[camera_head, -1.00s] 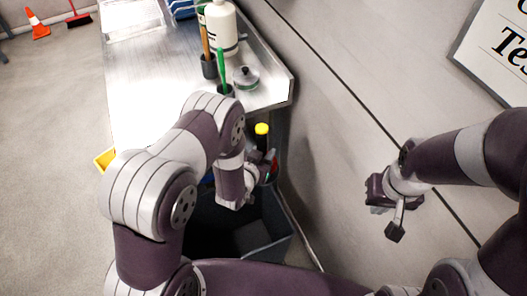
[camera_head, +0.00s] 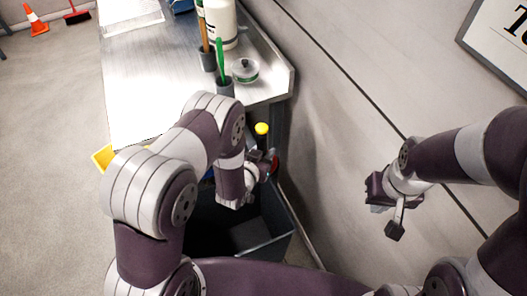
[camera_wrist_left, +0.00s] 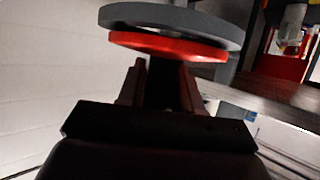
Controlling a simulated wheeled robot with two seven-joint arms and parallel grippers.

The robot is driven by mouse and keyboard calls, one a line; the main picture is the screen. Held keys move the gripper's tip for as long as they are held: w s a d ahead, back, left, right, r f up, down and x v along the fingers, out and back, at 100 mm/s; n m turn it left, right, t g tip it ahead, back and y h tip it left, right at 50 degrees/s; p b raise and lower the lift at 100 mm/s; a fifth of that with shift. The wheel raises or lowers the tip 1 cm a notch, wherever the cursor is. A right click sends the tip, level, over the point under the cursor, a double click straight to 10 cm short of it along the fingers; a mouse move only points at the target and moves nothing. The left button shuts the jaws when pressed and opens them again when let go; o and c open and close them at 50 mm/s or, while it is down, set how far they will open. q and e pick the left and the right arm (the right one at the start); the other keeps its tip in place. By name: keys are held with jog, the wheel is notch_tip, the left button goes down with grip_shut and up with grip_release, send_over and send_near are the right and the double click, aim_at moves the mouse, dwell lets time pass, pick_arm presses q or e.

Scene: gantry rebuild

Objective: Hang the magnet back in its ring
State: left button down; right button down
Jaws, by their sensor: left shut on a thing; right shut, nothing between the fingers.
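My left gripper (camera_head: 262,167) is beyond the bench's near end, above the dark bin. It is partly hidden by its own wrist. A red part (camera_head: 273,163) shows at its fingers. In the left wrist view my gripper (camera_wrist_left: 160,72) is shut on a dark stem under a round red disc (camera_wrist_left: 165,45) with a wider grey disc (camera_wrist_left: 172,16) over it; this looks like the magnet, held up off any surface. I cannot make out the ring with certainty. My right gripper (camera_head: 378,206) is shut and empty, in front of the wall at the right.
The steel bench (camera_head: 140,90) carries a white bottle (camera_head: 222,25), brush cups and a lidded pot (camera_head: 245,71). A yellow-capped black thing (camera_head: 261,129) stands below its near end. The dark bin (camera_head: 270,238) is under my left arm. A wall runs along the right.

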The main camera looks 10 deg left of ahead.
pick_arm(q)
jog(key=c, duration=0.7)
grip_release()
jog(key=shift+f, duration=0.1)
jog(key=v, duration=1.2)
jog(key=shift+s+a, duration=0.1)
jog(key=shift+s, duration=0.25)
